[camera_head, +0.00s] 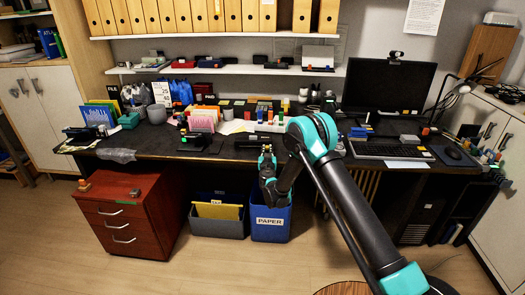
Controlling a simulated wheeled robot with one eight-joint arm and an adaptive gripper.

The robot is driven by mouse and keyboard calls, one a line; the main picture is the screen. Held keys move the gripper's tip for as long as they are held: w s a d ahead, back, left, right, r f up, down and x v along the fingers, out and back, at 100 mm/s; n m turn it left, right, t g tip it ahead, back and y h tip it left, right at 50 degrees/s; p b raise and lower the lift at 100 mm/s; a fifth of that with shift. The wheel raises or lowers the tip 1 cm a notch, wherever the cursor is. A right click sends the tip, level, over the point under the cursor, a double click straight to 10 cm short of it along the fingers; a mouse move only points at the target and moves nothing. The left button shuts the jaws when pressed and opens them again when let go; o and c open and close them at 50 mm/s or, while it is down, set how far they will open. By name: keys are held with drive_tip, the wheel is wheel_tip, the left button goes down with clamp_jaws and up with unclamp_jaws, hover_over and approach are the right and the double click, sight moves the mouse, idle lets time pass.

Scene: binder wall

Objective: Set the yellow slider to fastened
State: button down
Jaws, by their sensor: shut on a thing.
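My gripper (266,153) is at the front edge of the dark desk (230,152), right in front of a low grey device (258,140). The gripper is small and dark in this view. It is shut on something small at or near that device. The held part is mostly hidden by the fingers and my wrist. I cannot make out the yellow slider for certain, nor which position it is in.
A blue paper bin (271,228) and a grey bin (218,226) stand below the desk. A red drawer cabinet (128,222) is at left. Bins, books and organisers crowd the desk's back. A monitor (388,86) and keyboard (391,150) are at right.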

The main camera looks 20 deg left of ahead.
drive_tip(key=c, duration=1.4)
unclamp_jaws()
drive_tip(key=v, duration=0.7)
drive_tip(key=shift+s, duration=0.25)
